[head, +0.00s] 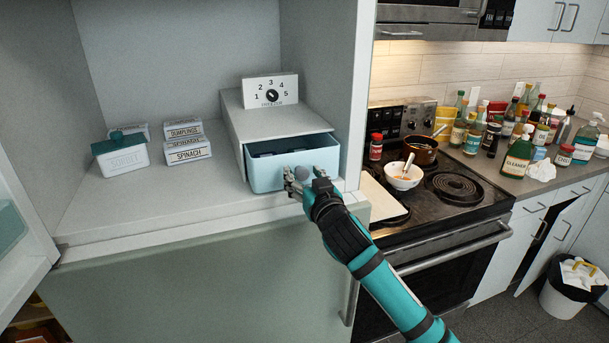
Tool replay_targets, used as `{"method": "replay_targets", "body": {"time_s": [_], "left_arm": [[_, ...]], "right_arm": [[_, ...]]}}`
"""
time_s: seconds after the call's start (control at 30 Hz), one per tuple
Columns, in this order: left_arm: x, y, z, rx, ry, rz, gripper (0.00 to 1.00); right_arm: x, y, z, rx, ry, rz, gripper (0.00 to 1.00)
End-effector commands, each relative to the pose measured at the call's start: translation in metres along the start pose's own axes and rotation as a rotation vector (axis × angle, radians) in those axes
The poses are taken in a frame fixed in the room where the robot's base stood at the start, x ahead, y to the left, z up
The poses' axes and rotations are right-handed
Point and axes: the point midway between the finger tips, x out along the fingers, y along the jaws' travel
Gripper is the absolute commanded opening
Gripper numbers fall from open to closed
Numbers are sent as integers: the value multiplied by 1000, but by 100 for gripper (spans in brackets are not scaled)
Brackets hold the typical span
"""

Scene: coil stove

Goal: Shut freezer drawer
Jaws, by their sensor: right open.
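The freezer drawer (264,176) is a light blue box pulled partly out of its grey housing (262,119) inside the freezer compartment. Some dark items lie inside it. A round grey knob (301,173) sits on its front face. My right gripper (294,182) is open at the drawer's front right, with its fingers close to the knob. I cannot tell whether they touch it. My left gripper is out of view.
A sorbet tub (120,158) and boxes labelled spinach (188,152) and dumplings stand on the shelf to the left. A temperature dial (271,91) stands on the housing. The open freezer door (22,240) is at left. The stove (440,205) is right.

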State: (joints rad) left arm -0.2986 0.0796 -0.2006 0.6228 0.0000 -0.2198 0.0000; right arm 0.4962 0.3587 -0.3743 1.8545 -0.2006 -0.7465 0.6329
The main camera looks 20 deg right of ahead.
Motion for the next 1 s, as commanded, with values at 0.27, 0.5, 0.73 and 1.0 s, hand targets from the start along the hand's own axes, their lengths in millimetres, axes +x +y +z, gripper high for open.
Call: {"method": "replay_targets", "body": {"time_s": [0.27, 0.5, 0.73, 1.0], "left_arm": [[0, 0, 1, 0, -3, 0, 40], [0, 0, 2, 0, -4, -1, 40], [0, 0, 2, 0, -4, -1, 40], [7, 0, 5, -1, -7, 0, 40]], "right_arm": [[0, 0, 0, 0, 0, 0, 31], [0, 0, 0, -1, 0, 0, 0], [0, 0, 0, -1, 0, 0, 0], [37, 1, 0, 2, 1, 3, 0]]}}
